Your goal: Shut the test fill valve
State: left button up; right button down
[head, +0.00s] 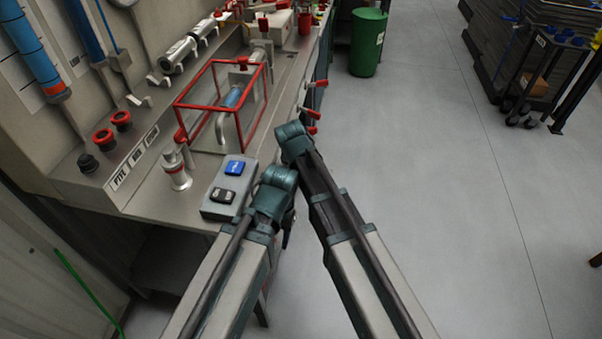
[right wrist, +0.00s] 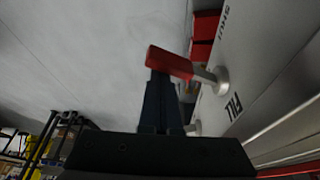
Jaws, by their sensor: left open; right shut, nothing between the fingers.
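In the right wrist view, a red valve handle (right wrist: 170,63) stands on a metal stem out from a grey panel (right wrist: 262,60). The panel has the letters "FILL" beside the stem and "SHUT" farther up. My right gripper (right wrist: 160,90) is shut and empty, its fingertips right at the handle; I cannot tell whether they touch. In the head view, red levers (head: 312,113) stick out from the bench's front edge, just beyond my right wrist, which hides the right fingers. My left gripper (head: 287,228) is open, mostly hidden behind its own wrist, near the bench's front corner.
The bench (head: 150,205) carries a red-framed cage (head: 222,62), a grey box with blue and black switches (head: 217,208) and a small metal valve (head: 174,168). A green bin (head: 368,45) stands beyond. A dark cart (head: 540,75) is at right. The floor between is clear.

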jog(key=shift+s+a, duration=0.15)
jog(key=shift+s, duration=0.15)
jog(key=w+d, duration=0.3)
jog(key=w, duration=0.1)
jog(key=a+p+v, duration=0.1)
jog(key=p+v, duration=0.8)
jog(key=v, duration=0.1)
jog(key=shift+w, duration=0.15)
dwell(0.4)
